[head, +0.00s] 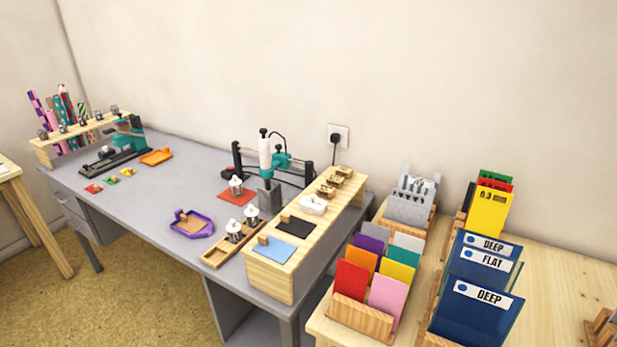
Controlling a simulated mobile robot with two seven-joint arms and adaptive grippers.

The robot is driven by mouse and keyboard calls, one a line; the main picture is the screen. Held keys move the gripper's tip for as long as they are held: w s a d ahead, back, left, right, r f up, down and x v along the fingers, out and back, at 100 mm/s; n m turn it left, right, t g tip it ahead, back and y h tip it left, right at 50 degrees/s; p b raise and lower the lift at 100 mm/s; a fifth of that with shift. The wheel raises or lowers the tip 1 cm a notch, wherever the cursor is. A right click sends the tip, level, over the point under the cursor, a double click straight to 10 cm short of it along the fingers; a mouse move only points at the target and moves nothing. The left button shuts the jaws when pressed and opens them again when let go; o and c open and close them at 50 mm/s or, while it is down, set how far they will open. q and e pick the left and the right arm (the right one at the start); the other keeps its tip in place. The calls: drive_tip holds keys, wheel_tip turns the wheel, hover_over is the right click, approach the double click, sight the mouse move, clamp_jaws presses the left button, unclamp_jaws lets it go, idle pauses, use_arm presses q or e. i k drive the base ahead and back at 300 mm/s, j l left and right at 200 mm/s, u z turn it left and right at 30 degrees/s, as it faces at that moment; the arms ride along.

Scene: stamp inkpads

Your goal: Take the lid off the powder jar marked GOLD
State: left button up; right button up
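Several small jars with pale, knobbed tops are on the grey desk (150,200). One jar (236,186) stands on a red-orange mat (228,197). Two more, a jar (251,216) and another jar (234,231), stand in a wooden tray (214,257) nearer the front edge. They are too small for me to read any GOLD marking, so I cannot tell which one bears it. Neither of my grippers shows in the head view.
A wooden riser (268,279) with inkpads stands right of the tray. Behind are a white-and-teal press (265,155) and an outlet (338,136). A purple tray (191,224) lies left. A light wooden table (555,265) holds card racks. The desk's left front is mostly clear.

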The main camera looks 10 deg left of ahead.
sight(235, 183)
drive_tip(key=j+z, duration=0.65)
drive_tip(key=j, duration=0.2)
drive_tip(key=k+j+z, duration=0.15)
drive_tip(key=j+z, duration=0.15)
drive_tip(key=k+j+z, duration=0.15)
drive_tip(key=j+z, duration=0.2)
drive_tip(key=k+j+z, duration=0.3)
drive_tip(key=j, duration=0.15)
drive_tip(key=i, duration=0.1)
